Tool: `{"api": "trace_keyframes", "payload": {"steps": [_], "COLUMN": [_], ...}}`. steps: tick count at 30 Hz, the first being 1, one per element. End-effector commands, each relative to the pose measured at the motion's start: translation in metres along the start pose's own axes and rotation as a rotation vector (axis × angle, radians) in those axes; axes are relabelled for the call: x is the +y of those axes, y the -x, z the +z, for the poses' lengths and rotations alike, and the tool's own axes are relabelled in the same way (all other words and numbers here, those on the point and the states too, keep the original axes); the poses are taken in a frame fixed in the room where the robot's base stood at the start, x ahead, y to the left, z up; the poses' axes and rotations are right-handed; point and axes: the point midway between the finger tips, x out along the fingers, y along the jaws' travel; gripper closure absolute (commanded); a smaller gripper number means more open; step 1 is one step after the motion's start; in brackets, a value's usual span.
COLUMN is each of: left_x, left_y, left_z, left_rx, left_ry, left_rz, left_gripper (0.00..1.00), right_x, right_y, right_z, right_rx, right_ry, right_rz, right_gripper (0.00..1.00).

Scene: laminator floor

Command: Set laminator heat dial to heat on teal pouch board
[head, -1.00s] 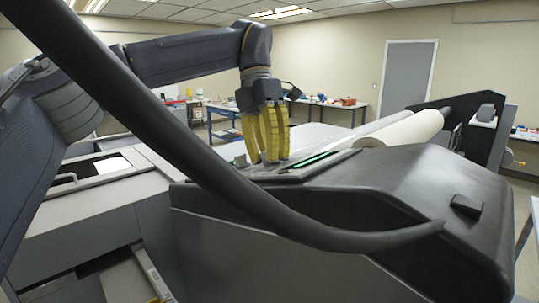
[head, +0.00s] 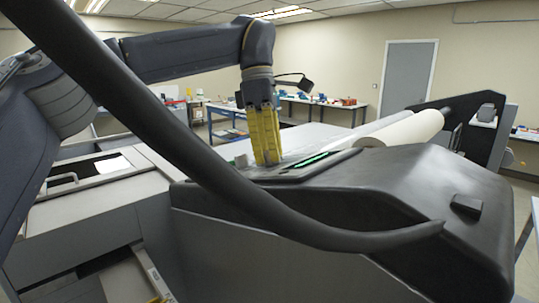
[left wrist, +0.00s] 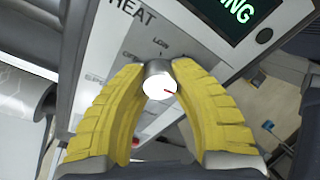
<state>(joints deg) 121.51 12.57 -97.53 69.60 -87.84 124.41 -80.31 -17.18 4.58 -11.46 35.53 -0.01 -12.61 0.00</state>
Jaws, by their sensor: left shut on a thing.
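My left gripper (head: 268,163) points down at the control panel of the laminator (head: 350,200). In the left wrist view its yellow fingers (left wrist: 160,75) are shut on the heat dial (left wrist: 157,82), a silver knob with a pale round face and a small red mark pointing right and slightly down. The panel (left wrist: 108,62) reads HEAT, with LOW and OFF legible around the dial; other labels are partly hidden by the fingers. A dark display (left wrist: 232,14) shows green letters ending in NG. In the head view the fingers hide the dial. I cannot make out a teal pouch board.
A thick dark curved bar (head: 210,175) crosses the foreground in front of the laminator. A white roll (head: 405,128) lies behind the panel. Workbenches (head: 325,102) with small items stand by the back wall, near a grey door (head: 408,75).

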Motion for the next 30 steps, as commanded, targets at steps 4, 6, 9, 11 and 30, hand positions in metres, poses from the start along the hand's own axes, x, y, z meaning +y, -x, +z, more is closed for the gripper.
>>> {"api": "trace_keyframes", "payload": {"steps": [4,6,9,11,30], "left_x": [0.0003,0.0003,0.0004,0.0005,0.0006], "left_y": [-0.0011,-0.0011,-0.0011,-0.0011,-0.0007], "left_z": [-0.0008,-0.0008,-0.0008,-0.0009,-0.0008], "left_rx": [0.002,0.002,0.002,0.002,0.001], "left_ry": [-0.055,-0.073,-0.093,-0.1,-0.108], "left_rz": [0.003,0.005,0.007,0.007,0.009], "left_gripper": [1.0,1.0,1.0,1.0,0.53], "right_x": [0.0001,0.0001,0.0002,0.0001,0.0001], "right_y": [0.0,0.0,0.0,0.0,0.0], "right_z": [0.0,0.0,0.0,0.0,0.0], "right_rx": [0.0,0.0,0.0,0.0,0.0], "right_ry": [0.0,0.0,0.0,0.0,0.0], "right_rz": [0.0,0.0,0.0,0.0,0.0], "right_gripper": [0.0,0.0,0.0,0.0,0.0]}}
